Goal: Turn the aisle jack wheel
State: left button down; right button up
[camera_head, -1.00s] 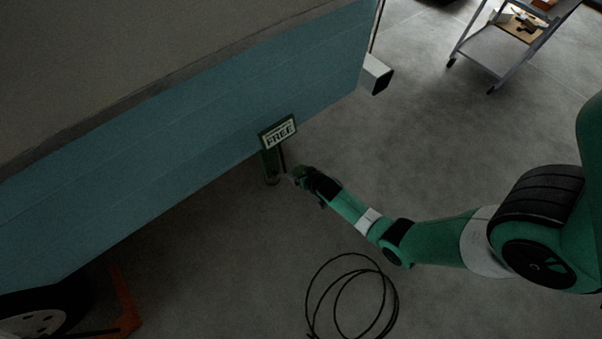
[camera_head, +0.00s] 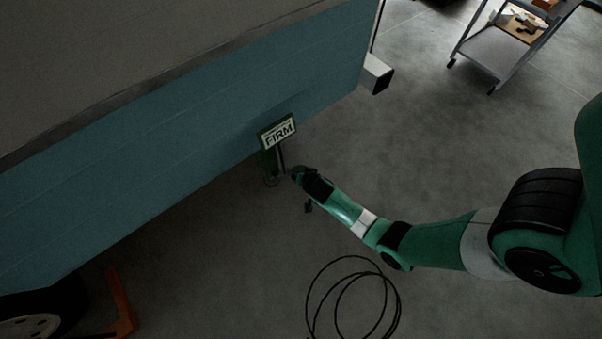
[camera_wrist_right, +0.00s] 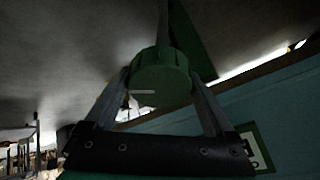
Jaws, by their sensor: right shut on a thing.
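The aisle jack wheel (camera_wrist_right: 160,78) is a round, dark green, ribbed knob in the right wrist view. My right gripper (camera_wrist_right: 162,88) is shut on it, one finger on each side. In the head view my right gripper (camera_head: 294,176) is at the jack (camera_head: 269,166), beside the camper's lower edge; the wheel itself is hard to make out there. A sign (camera_head: 278,132) above the jack reads FIRM. My left gripper is not in view.
The blue camper side (camera_head: 190,140) fills the left. A coiled black cable (camera_head: 352,300) lies on the floor below my right arm. An orange stand (camera_head: 120,300) is at lower left by a tyre. A cart (camera_head: 500,50) stands at upper right. Floor between is clear.

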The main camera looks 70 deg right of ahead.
jog(key=o, duration=1.1)
jog(key=p+v, duration=0.7)
jog(key=v, duration=0.4)
jog(key=shift+s+a+r, duration=0.1)
jog(key=shift+a+r, duration=0.05)
jog(key=shift+r, duration=0.15)
